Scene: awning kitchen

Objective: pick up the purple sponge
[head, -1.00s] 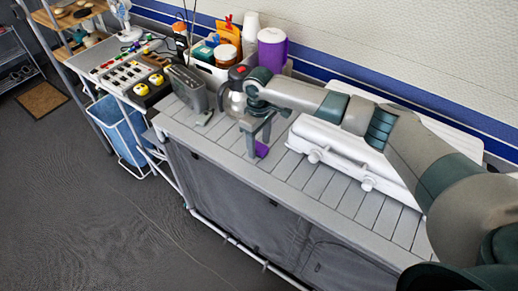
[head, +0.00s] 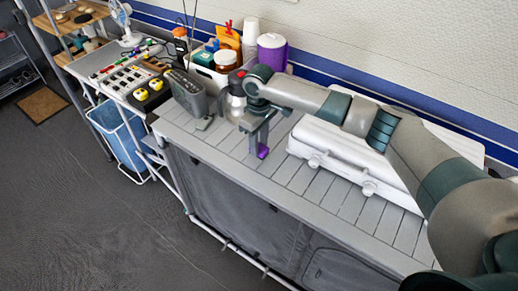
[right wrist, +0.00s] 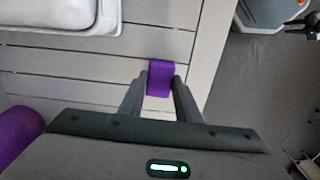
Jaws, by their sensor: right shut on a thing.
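The purple sponge (head: 263,153) is a small purple block at the grey slatted counter, left of the white case. My right gripper (head: 258,150) points down at it and partly hides it in the head view. In the right wrist view the sponge (right wrist: 160,76) sits between the two fingertips of my right gripper (right wrist: 160,86), which are shut on it. I cannot tell whether the sponge still touches the counter.
A white case (head: 340,158) lies right of the gripper. The counter's front edge is close to the sponge. Bare slats (head: 215,140) show to the left.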

